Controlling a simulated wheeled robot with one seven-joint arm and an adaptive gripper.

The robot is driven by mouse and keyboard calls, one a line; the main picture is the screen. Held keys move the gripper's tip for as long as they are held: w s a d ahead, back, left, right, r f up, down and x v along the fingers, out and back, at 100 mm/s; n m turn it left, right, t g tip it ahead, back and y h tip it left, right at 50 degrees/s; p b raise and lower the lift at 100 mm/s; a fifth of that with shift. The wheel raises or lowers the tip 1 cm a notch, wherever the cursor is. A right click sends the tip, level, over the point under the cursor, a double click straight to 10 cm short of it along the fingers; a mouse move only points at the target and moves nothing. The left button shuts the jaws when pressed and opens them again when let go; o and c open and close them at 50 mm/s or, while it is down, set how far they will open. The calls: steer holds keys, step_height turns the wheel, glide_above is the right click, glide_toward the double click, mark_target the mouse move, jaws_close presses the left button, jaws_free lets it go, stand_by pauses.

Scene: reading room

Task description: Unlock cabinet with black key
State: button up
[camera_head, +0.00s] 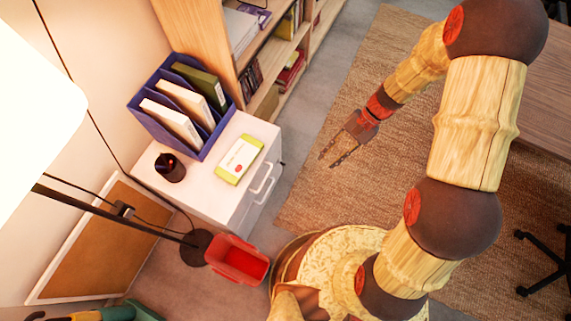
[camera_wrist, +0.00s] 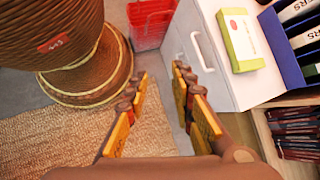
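The white cabinet (camera_head: 212,206) stands against the wall at left in the head view, with pale handles on its front. It also shows in the wrist view (camera_wrist: 196,22), top right of centre, with one handle clear. I cannot make out a lock. I see no black key in either view. My gripper (camera_head: 325,161) hangs over the rug, to the right of the cabinet front and apart from it. In the wrist view its two fingers (camera_wrist: 160,73) are spread with nothing between them.
On the cabinet stand a blue file holder (camera_head: 146,112), a dark cup (camera_head: 171,169) and a yellow-green box (camera_head: 239,159). A bookshelf (camera_head: 217,38) is behind.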

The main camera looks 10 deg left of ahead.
steer(key=w+a+f+m+t+y, duration=0.1)
steer(key=a+f+m+t+y, duration=0.3)
steer(key=f, duration=1)
steer(key=w+a+f+m+g+y, duration=0.15)
steer(key=a+f+m, duration=0.45)
steer(key=f, duration=0.9)
steer(key=m+t+y, duration=0.1)
steer(key=m+t, duration=0.5)
steer(key=t, duration=0.1)
glide_toward(281, 164)
steer(key=b+x, duration=0.3)
steer(key=x, duration=0.4)
steer(key=shift+w+a, duration=0.2)
steer(key=shift+w, duration=0.1)
steer(key=shift+r, duration=0.1)
steer(key=shift+c, duration=1)
steer(key=c, duration=0.4)
jaws_close()
